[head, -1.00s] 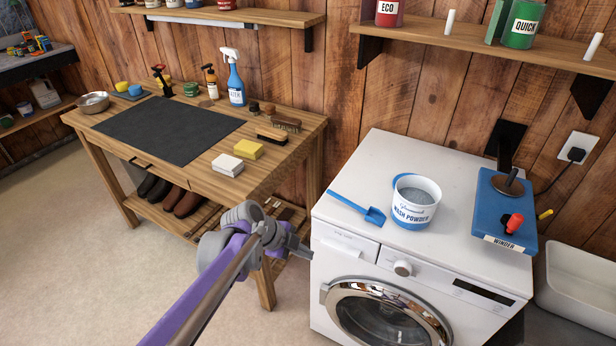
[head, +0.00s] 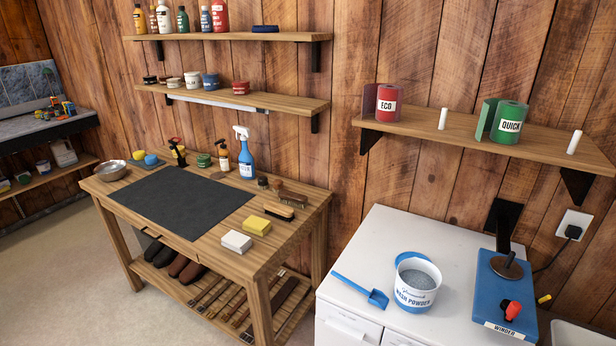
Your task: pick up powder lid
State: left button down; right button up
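The wash powder tub (head: 414,287) stands upright on top of the white washing machine. It is white with a blue label and is open, with grey powder showing inside. A blue scoop (head: 364,291) lies to the left of the tub. Neither of my grippers is in the head view.
A blue winder (head: 503,290) stands right of the tub on the washing machine (head: 353,254). A shelf (head: 470,140) with red and green rolls hangs above. The wooden table (head: 185,232) at left holds a dark mat, brushes, a yellow sponge and a blue spray bottle (head: 245,155).

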aim_at(406, 255)
jog(key=j+z, duration=0.1)
jog(key=z, duration=0.4)
jog(key=i+j+z, duration=0.1)
jog(key=z, duration=0.4)
jog(key=i+j, duration=0.1)
jog(key=j, duration=0.25)
jog(key=i+j, duration=0.15)
jog(key=j, duration=0.2)
jog(key=j+z, duration=0.3)
jog(key=z, duration=0.2)
jog(key=i+j+z, duration=0.1)
jog(key=j+z, duration=0.2)
jog(key=z, duration=0.15)
jog(key=i+l+z, duration=0.15)
jog(key=z, duration=0.25)
jog(key=i+z, duration=0.35)
